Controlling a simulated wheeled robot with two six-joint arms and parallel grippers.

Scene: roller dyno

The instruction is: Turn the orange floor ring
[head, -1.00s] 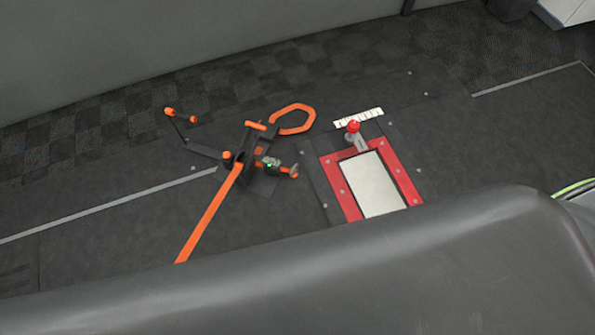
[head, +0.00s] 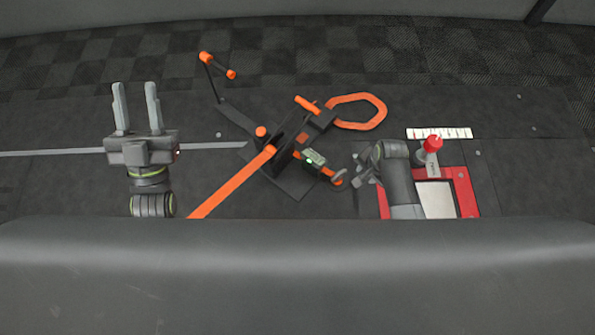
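The orange ring (head: 358,97), roughly hexagonal, lies at the far right end of a black floor mechanism (head: 290,150). Neither gripper touches it. My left gripper (head: 137,106) is left of the mechanism, its two fingers pointing away from me, spread apart and empty. My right gripper (head: 358,177) is nearer me than the ring, beside the small orange-tipped end (head: 337,179) of the mechanism. Its fingers are small and partly hidden, so I cannot tell their opening or whether they touch that end.
An orange strap (head: 230,183) runs toward me from the mechanism. A crank with orange grips (head: 217,65) stands at its far left. A red-framed panel (head: 464,190) with a red knob (head: 433,143) and a white scale (head: 440,133) is at right, partly behind my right arm. Floor beyond the ring is clear.

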